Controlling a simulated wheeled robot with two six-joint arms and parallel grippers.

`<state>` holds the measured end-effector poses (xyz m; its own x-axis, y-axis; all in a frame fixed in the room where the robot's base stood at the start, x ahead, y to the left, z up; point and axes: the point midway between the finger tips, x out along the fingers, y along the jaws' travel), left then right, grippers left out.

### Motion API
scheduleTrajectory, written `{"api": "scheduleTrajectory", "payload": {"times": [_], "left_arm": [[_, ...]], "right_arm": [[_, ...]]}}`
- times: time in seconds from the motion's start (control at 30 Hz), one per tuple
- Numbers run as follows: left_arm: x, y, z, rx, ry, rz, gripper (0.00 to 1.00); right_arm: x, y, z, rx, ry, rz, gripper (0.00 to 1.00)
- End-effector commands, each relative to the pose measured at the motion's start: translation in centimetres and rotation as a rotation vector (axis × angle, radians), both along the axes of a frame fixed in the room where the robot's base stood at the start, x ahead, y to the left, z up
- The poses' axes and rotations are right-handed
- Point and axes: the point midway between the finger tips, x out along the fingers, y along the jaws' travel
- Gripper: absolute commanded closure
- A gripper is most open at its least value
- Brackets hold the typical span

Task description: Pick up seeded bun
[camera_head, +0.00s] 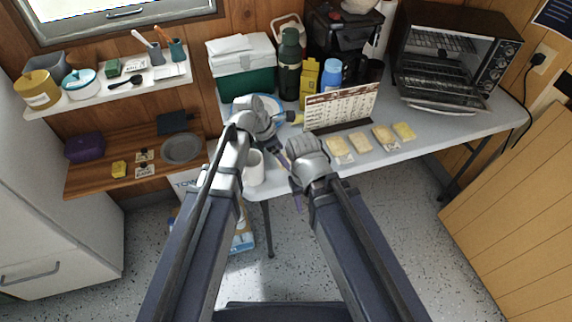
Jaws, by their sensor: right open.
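I cannot make out a seeded bun for certain. Several flat, pale yellow bread-like pieces (385,137) lie in a row on the right half of the grey table, some with white labels at their front edge; they are too small to identify. My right gripper (288,172) is open at the table's front edge, left of that row and apart from it. My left gripper (268,126) is over the table, near a white mug (254,168) and a blue-rimmed plate (268,104); its fingers are partly hidden, and I cannot tell whether it holds anything.
A desk calendar (342,105) stands behind the row. A toaster oven (447,62) with its door down occupies the right back. A green cooler (243,72), flask (289,65) and blue bottle (331,75) line the back. The table's right front (440,125) is clear.

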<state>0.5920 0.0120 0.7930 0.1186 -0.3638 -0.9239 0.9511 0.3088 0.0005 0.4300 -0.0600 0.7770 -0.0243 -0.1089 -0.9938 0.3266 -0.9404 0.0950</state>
Motion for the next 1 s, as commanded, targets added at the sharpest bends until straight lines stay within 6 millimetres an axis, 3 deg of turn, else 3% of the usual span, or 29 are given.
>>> {"api": "scheduleTrajectory", "payload": {"times": [0.03,0.1,0.37,1.0], "left_arm": [[0.18,-0.28,-1.24,0.0,0.0,-0.001,0.0],[0.24,-0.52,-1.66,0.0,0.0,0.0,0.0],[0.25,-0.63,-1.51,0.0,0.0,0.001,0.0],[0.24,-0.61,-1.52,0.0,0.0,0.0,0.71]], "right_arm": [[0.0,0.0,-1.25,0.0,0.0,0.0,0.5],[0.0,0.0,-1.65,0.0,0.0,0.0,0.5],[0.0,0.0,-1.51,0.0,0.0,0.0,0.5],[0.0,0.0,-1.52,0.0,0.0,0.0,0.5]]}}
